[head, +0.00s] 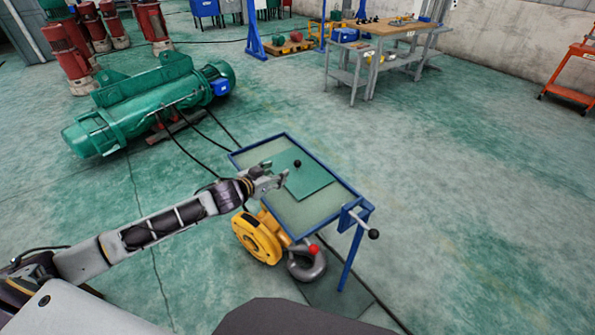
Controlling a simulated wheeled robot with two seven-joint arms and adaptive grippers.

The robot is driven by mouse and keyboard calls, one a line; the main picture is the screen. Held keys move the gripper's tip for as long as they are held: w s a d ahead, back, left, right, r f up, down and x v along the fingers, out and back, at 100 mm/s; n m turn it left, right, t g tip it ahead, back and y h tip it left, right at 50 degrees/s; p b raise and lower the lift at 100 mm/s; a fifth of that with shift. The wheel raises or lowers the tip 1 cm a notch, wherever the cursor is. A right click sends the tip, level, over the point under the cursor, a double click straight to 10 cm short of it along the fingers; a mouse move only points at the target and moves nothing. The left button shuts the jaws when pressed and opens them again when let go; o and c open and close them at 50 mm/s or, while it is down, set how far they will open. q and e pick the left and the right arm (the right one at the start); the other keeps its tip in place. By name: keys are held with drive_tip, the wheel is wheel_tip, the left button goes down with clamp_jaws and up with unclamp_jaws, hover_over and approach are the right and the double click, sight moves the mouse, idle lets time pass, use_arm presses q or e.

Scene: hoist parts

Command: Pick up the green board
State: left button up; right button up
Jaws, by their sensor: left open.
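The green board (309,178) is a flat square plate with a small dark knob (297,163) on it. It lies on a small blue-framed table (325,219) with a pale green top. My left gripper (281,175) comes in from the left and is open at the board's left edge, close to the knob. I cannot tell whether its fingers touch the board. My right gripper is not in view.
A yellow pulley block (257,237) with a grey hook (308,267) is beside the table's near side. A crank handle (362,222) sticks out at its right corner. A large green hoist (145,103) lies at the left, with black cables on the floor. The floor at right is clear.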

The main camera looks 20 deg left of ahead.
use_arm(q)
drive_tip(key=shift+n, duration=0.3)
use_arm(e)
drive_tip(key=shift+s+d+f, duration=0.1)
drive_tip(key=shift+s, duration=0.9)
use_arm(q)
drive_tip(key=shift+w+f, duration=0.1)
drive_tip(key=shift+w, duration=0.05)
